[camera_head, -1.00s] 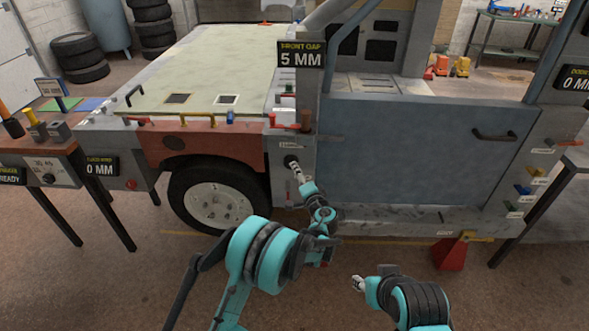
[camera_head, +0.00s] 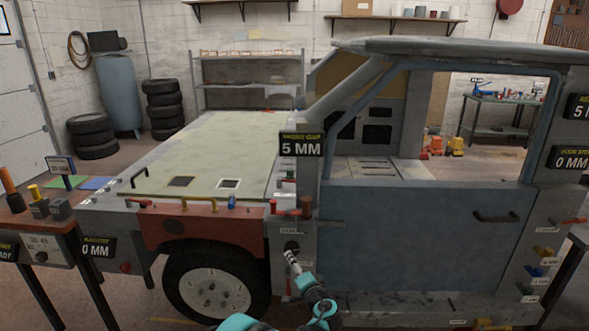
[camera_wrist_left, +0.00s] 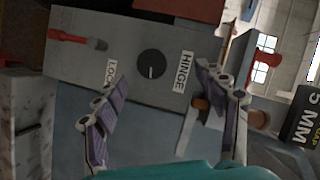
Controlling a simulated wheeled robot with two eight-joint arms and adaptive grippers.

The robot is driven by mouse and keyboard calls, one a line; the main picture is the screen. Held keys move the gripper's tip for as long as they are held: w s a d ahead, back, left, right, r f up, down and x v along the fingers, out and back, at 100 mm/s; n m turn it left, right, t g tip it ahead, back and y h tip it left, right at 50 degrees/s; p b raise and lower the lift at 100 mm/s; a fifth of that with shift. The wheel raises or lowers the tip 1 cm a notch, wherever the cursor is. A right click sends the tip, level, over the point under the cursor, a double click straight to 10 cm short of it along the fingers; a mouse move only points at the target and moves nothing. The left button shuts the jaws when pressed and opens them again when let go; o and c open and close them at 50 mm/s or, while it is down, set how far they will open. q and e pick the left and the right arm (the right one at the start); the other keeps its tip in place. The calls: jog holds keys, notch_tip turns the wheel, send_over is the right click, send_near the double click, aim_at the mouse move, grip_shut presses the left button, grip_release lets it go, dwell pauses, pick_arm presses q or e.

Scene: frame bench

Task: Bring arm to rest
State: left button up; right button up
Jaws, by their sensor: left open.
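My left gripper (camera_head: 292,263) is just in front of the dark round knob (camera_head: 291,247) on the grey post beside the vehicle door. In the left wrist view the left gripper (camera_wrist_left: 162,108) is open, its two fingers spread with nothing between the tips. The knob (camera_wrist_left: 151,65) lies ahead of the fingers, apart from them, between the "LOCK" label (camera_wrist_left: 110,73) and the "HINGE" label (camera_wrist_left: 183,72). My left arm (camera_head: 322,307) comes up from the bottom edge. My right gripper is out of view.
The blue-grey door (camera_head: 420,240) is right of the post. A "5 MM" sign (camera_head: 302,144) hangs above. The front wheel (camera_head: 212,283) is to the left.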

pick_arm(q)
jog(key=s+a+r+n+g, duration=0.3)
jog(key=s+a+r, duration=0.2)
jog(key=s+a, duration=0.3)
jog(key=s+a+r+n+g, duration=0.2)
jog(key=s+a+r, duration=0.2)
jog(key=s+a, duration=0.45)
jog(key=s+a+f+n+g+h, duration=0.1)
jog(key=s+f+n+h, duration=0.1)
jog(key=s, duration=0.9)
jog(key=s+a+f+n+g+h, duration=0.1)
jog(key=s+f+n+h, duration=0.1)
jog(key=s, duration=1)
jog(key=shift+s+a+n+g+h, duration=0.2)
jog(key=shift+n+g+h, duration=0.1)
jog(key=shift+n+h, duration=0.15)
